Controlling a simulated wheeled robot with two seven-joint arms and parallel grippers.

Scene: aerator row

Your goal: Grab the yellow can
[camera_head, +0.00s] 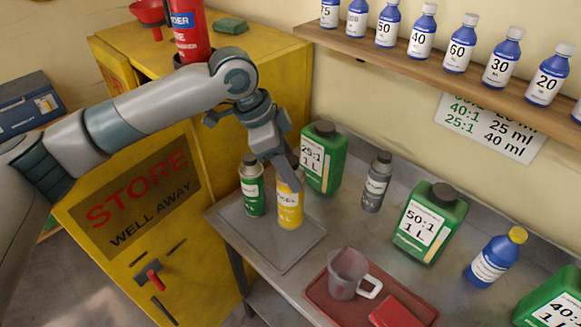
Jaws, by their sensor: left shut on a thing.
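The yellow can (290,208) stands upright on a grey mat (295,252) at the left end of the metal bench. My left gripper (286,176) reaches down from above and is shut on the upper part of the yellow can, hiding much of its top. The can appears to be still standing on the mat. My right gripper is not in view.
A green can (252,190) stands close left of the yellow can. A green 25:1 jug (323,158) is behind, and a grey can (376,182) stands to the right. A red tray (420,308) with a grey mug (346,272) is in front. A shelf (440,62) runs above.

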